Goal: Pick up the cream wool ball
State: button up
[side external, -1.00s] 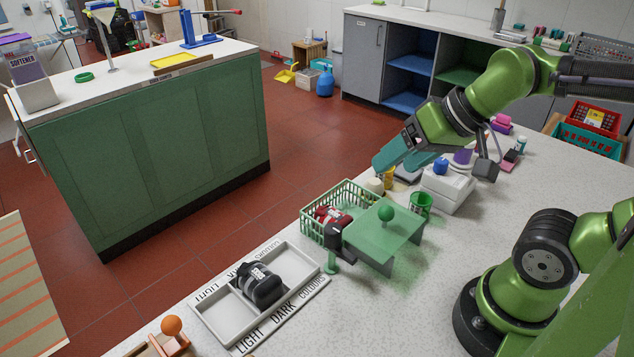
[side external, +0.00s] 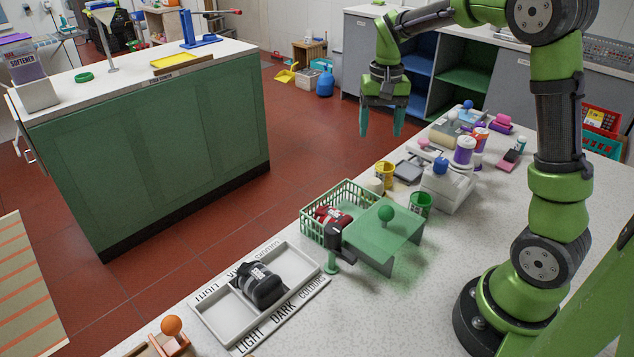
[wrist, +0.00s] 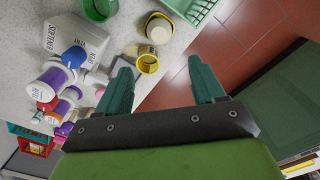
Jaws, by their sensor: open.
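A small cream rounded thing (side external: 374,186), which looks like the cream wool ball, sits on the counter between the green basket and a yellow cup (side external: 385,174). In the wrist view the pale round top (wrist: 159,31) shows with yellow around its edge; I cannot tell whether it rests in or on something yellow. My gripper (side external: 381,131) is open and empty, its fingers pointing down, well above and beyond the counter's far edge.
The green basket (side external: 312,226) holds a red bundle. A green stand (side external: 378,243) and green cup (side external: 421,203) are close by. A white softener box (side external: 447,192) and several bottles crowd the right. A divided tray (side external: 217,311) holds a black bundle.

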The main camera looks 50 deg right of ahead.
aim_at(375, 180)
notch_tip(375, 180, down, 16)
jog(key=shift+s, duration=0.1)
dwell(0.5)
jog(key=shift+c, duration=0.3)
jog(key=c, duration=0.7)
